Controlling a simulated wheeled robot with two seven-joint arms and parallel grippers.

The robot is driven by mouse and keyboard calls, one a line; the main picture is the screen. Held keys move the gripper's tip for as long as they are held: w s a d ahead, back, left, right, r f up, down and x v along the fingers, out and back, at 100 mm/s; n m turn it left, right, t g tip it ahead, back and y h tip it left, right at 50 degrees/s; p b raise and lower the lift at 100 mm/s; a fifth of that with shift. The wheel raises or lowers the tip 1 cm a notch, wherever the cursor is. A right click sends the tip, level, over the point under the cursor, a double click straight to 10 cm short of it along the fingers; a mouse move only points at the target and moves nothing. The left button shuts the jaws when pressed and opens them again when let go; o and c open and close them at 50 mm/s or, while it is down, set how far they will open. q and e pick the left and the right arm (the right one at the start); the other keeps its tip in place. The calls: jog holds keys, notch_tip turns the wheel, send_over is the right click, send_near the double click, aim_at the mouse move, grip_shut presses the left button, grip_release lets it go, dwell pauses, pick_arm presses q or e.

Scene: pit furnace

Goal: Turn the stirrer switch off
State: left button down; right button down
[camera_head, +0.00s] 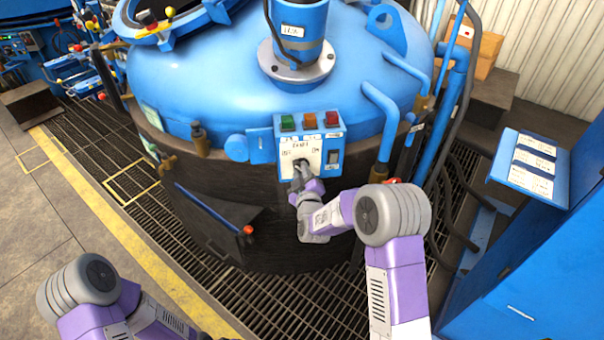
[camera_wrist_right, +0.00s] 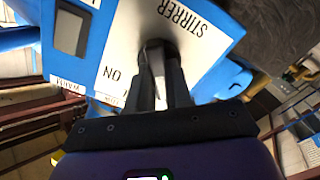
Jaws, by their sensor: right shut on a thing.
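The stirrer control box (camera_head: 282,165) is blue with a white plate and is fixed to the front of the blue furnace vessel. In the right wrist view the white plate (camera_wrist_right: 125,35) reads "STIRRER" and "ON". The dark stirrer switch knob (camera_wrist_right: 155,47) sits on this plate, partly hidden by my fingers. My right gripper (camera_head: 301,167) is at the plate; in the right wrist view its fingers (camera_wrist_right: 159,80) are shut on the knob. The knob's exact setting is hard to read. Of my left arm, only links show at the lower left; its gripper is out of view.
Green, orange and red buttons (camera_head: 310,121) top the box, and a black rocker (camera_head: 333,156) is beside the plate. Blue pipes (camera_head: 381,115) rise at the right. A blue cabinet (camera_head: 530,250) stands far right. Grating (camera_head: 270,290) surrounds the vessel.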

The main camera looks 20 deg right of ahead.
jog(key=shift+f+n, duration=0.15)
jog(key=shift+n, duration=0.35)
jog(key=c, duration=1)
grip_release()
jog(key=shift+c, duration=0.2)
jog(key=s+p, duration=0.1)
jog(key=s, duration=0.6)
jog(key=shift+s+a, duration=0.3)
jog(key=shift+a, duration=0.1)
